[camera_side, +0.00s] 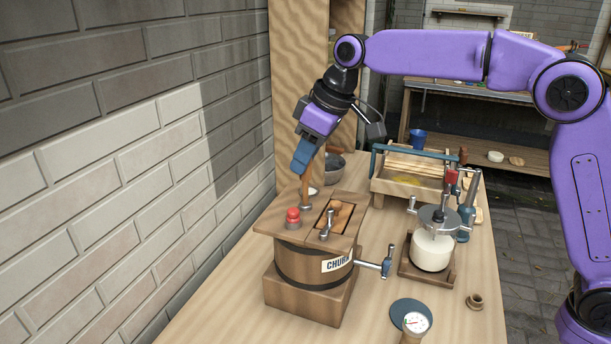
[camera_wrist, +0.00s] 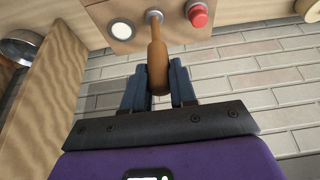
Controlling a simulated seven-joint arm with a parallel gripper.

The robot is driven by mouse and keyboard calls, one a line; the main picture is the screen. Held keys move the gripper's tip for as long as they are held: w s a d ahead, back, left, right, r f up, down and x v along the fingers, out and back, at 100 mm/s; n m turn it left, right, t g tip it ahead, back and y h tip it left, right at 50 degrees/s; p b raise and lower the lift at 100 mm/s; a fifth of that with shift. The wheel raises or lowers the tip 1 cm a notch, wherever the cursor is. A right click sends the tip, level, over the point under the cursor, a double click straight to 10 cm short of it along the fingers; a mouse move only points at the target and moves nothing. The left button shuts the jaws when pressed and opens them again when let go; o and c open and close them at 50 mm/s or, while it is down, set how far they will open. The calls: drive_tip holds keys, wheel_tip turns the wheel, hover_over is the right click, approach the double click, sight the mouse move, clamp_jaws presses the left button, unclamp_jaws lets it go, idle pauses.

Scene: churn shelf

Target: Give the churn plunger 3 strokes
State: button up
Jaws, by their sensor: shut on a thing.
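The churn (camera_side: 312,266) is a wooden barrel with dark bands and a "CHURN" label, standing on a wooden block on the bench. Its plunger (camera_side: 306,190) is a wooden rod that rises from a metal collar on the lid's back edge. My gripper (camera_side: 303,160) is above the lid, tilted, with its blue fingers shut around the upper part of the plunger. In the wrist view the brown plunger handle (camera_wrist: 158,62) lies between the two fingers of my gripper (camera_wrist: 158,82). How far the rod goes inside the barrel is hidden.
A red button (camera_side: 293,218) and a metal lever (camera_side: 327,222) sit on the lid. A crank (camera_side: 386,262) sticks out at the churn's right. A glass jar with a cranked top (camera_side: 432,250) stands further right. A brick wall (camera_side: 110,170) is close on the left.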

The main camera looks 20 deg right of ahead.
sight(308, 175)
drive_tip(key=shift+f, duration=2.65)
drive_tip(key=shift+r, duration=2.7)
drive_tip(key=shift+f, duration=2.7)
drive_tip(key=o, duration=1)
drive_tip(key=shift+o, duration=0.2)
